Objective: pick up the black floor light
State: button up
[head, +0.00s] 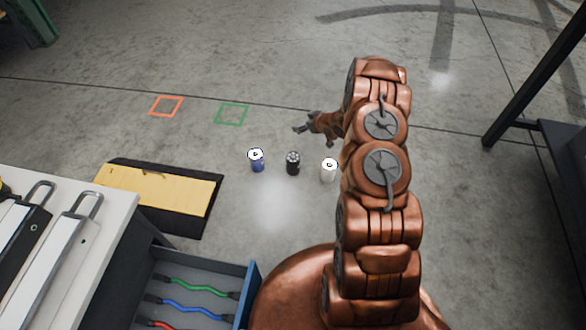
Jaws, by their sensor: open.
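A small black cylinder (293,163), which looks like the black floor light, stands upright on the grey floor. Its top face shows a pattern of lighter dots. It is the middle one of a row of three, between a blue cylinder (257,163) and a white cylinder (328,170). My gripper (298,129) is open, and in the picture it lies above and slightly right of the black cylinder, pointing left. It appears apart from all three cylinders. I cannot tell its height above the floor.
A yellow panel with a black border (160,193) lies left of the cylinders. An open drawer (252,292) with coloured cables is at lower left, beside a white-topped bench (110,225). Orange (166,106) and green (232,114) squares mark the open floor. A dark frame (530,85) stands at right.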

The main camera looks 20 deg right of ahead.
jog(key=t+y+b, duration=0.1)
jog(key=b, duration=0.3)
send_over(298, 163)
jog(key=d, duration=0.3)
notch_tip(298, 163, down, 11)
jog(key=s+f+b, duration=0.1)
jog(key=f, duration=0.1)
jog(key=s+a+f+y, duration=0.1)
jog(key=f, duration=0.2)
jog(key=s+a+f+t+y+b, duration=0.1)
jog(key=f, duration=0.2)
jog(key=shift+s+b, duration=0.3)
jog(key=shift+w+a+f+n+y, duration=0.2)
jog(key=shift+w+f+n+y, duration=0.1)
jog(key=shift+f, duration=0.1)
jog(key=shift+b+x, duration=0.55)
jog(key=shift+x, duration=0.25)
jog(key=w+b, duration=0.1)
jog(key=w+f, duration=0.1)
jog(key=w+f+b, duration=0.1)
jog(key=w, duration=0.1)
jog(key=shift+a+f+b, duration=0.2)
jog(key=shift+a+b, duration=0.15)
jog(key=shift+a, duration=0.05)
jog(key=shift+w+a, duration=0.15)
jog(key=shift+w, duration=0.15)
grip_shut()
